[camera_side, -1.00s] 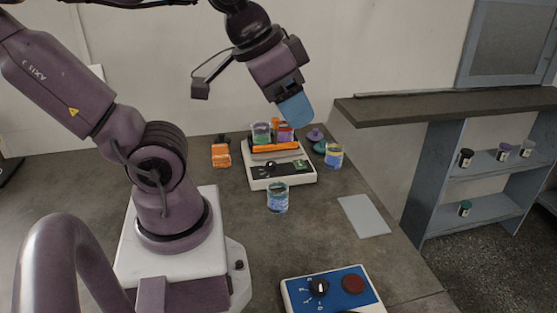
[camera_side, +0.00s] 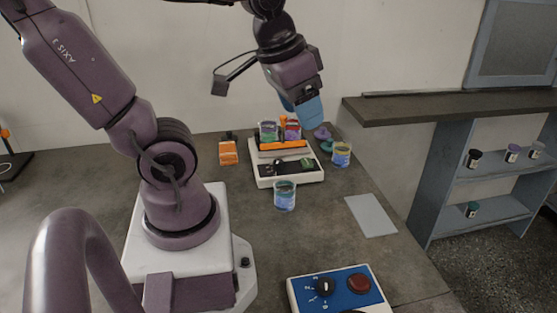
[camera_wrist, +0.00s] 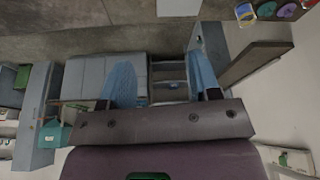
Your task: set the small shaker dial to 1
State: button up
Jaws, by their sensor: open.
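The small white shaker (camera_side: 262,181) stands at the back of the bench in the side view, with an orange clamp bar and jars on top. Its black dial (camera_side: 279,170) is on the front panel, beside a green patch; its setting is too small to read. My gripper (camera_side: 302,106), with blue fingers, is open and empty. It is raised above the back right of the shaker, clear of the dial. In the wrist view its fingers (camera_wrist: 163,80) are apart with nothing between them. The shaker does not clearly show in the wrist view.
A blue-panelled control unit (camera_side: 345,298) with a black dial and red button sits at the front. A labelled beaker (camera_side: 285,195) stands before the shaker, an orange container (camera_side: 228,153) left, another beaker (camera_side: 341,154) right. A grey plate (camera_side: 371,215) lies on the bench.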

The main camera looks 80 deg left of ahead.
jog(key=w+a+f+n+g, duration=0.3)
jog(key=a+f+n, duration=0.2)
jog(key=a, duration=0.5)
jog(key=n+g, duration=0.1)
jog(key=n, duration=1)
send_near(278, 161)
jog(key=shift+h, duration=0.3)
jog(key=f, duration=0.9)
jog(key=shift+a+f, duration=0.2)
jog(key=c, duration=0.9)
